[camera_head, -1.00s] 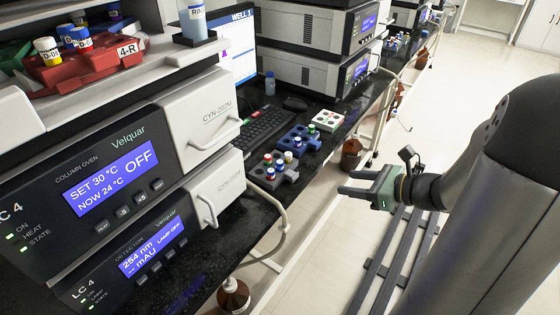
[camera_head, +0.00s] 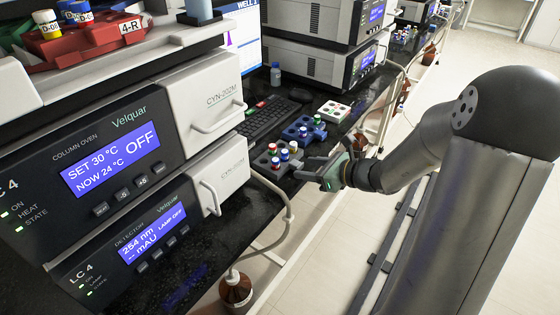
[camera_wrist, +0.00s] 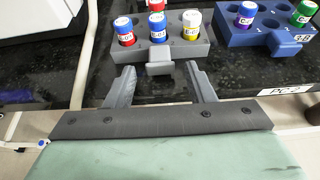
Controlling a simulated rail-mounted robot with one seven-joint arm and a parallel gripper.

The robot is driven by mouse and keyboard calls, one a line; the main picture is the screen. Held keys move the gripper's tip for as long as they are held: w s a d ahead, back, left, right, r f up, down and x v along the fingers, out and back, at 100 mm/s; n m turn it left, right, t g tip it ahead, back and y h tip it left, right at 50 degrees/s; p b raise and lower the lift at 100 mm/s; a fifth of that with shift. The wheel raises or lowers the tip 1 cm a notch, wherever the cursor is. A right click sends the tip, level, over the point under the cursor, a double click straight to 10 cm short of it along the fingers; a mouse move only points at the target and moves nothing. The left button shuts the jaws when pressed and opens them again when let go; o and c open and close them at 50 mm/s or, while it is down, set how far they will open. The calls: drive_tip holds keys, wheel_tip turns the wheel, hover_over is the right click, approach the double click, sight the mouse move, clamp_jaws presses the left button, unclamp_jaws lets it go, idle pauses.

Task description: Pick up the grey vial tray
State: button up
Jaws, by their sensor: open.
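The grey vial tray (camera_head: 262,166) stands on the black bench near its front edge, holding several vials with coloured caps. In the wrist view the grey tray (camera_wrist: 184,55) is straight ahead, with a small grey tab (camera_wrist: 160,69) sticking out of its front side. My gripper (camera_head: 300,167) is at the bench edge, right beside the tray in the head view. In the wrist view my gripper (camera_wrist: 159,70) is open, with one finger on each side of the tab and nothing visibly held. I cannot tell whether the fingers touch the tray.
A blue vial tray (camera_wrist: 262,37) with vials stands close to the right of the grey one. A white vial tray (camera_head: 334,111) stands farther back. A keyboard (camera_head: 268,118) lies behind the trays. The column oven and detector stack (camera_head: 130,170) stands to the left.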

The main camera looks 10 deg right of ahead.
drive_tip(key=x, duration=0.2)
drive_tip(key=shift+w+a+f, duration=0.15)
drive_tip(key=shift+w+a, duration=0.05)
drive_tip(key=c, duration=0.9)
